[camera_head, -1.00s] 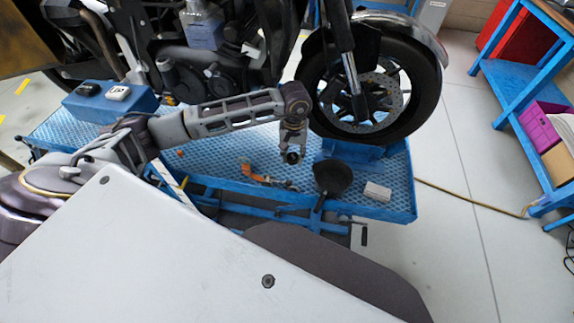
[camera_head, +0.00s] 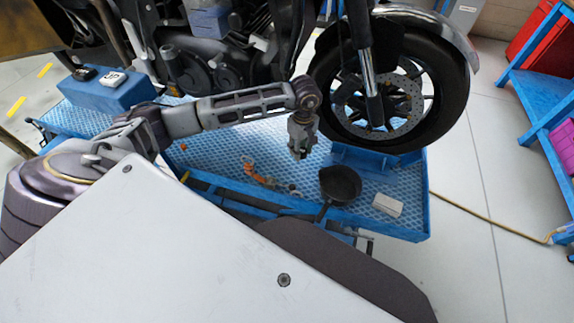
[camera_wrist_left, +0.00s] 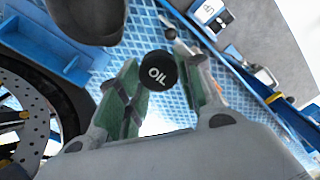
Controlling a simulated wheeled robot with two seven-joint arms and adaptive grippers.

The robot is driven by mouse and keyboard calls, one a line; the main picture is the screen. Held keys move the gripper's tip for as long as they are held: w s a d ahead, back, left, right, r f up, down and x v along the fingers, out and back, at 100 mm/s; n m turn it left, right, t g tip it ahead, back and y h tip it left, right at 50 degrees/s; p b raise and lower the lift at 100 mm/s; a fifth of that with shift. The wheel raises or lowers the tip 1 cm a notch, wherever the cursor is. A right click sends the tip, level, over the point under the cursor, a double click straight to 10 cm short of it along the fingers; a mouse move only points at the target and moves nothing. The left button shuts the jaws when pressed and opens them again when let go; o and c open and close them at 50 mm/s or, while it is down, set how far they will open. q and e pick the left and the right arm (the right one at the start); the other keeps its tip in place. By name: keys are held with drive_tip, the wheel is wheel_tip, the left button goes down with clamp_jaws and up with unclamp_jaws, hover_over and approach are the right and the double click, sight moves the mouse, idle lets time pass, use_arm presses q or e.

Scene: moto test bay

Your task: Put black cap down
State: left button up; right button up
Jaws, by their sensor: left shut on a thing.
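The round black cap (camera_wrist_left: 158,71) with white "OIL" lettering sits between the fingertips of my left gripper (camera_wrist_left: 157,88) in the left wrist view. The green-padded fingers are shut on it. In the head view my left gripper (camera_head: 299,152) hangs over the blue lift platform (camera_head: 225,150), up and left of the black pan. The cap is too small to make out there. My right gripper is out of view.
The black pan (camera_head: 339,183), a small white block (camera_head: 387,204) and an orange tool (camera_head: 262,179) lie on the platform. The motorcycle's front wheel (camera_head: 395,95) stands behind. A blue box (camera_head: 108,92) is at the left.

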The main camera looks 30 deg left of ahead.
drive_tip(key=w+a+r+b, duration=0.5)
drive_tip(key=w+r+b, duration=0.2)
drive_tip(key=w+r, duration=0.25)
use_arm(q)
drive_tip(key=w+a+f+n+b, duration=0.2)
drive_tip(key=f+n, duration=0.4)
drive_tip(key=n, duration=1)
drive_tip(key=w+a+f+n+b, duration=0.2)
drive_tip(key=a+f+n+b, duration=0.3)
drive_tip(key=n, duration=1)
drive_tip(key=shift+w+a+f+n, duration=0.15)
drive_tip(key=shift+a+f+n, duration=0.25)
drive_tip(key=shift+a+f, duration=0.55)
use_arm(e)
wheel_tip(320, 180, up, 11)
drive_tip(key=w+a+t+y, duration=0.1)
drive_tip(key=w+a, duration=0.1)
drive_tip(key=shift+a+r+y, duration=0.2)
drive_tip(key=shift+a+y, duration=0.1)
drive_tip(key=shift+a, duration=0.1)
use_arm(q)
drive_tip(key=shift+d+f, duration=0.15)
drive_tip(key=shift+d, duration=0.05)
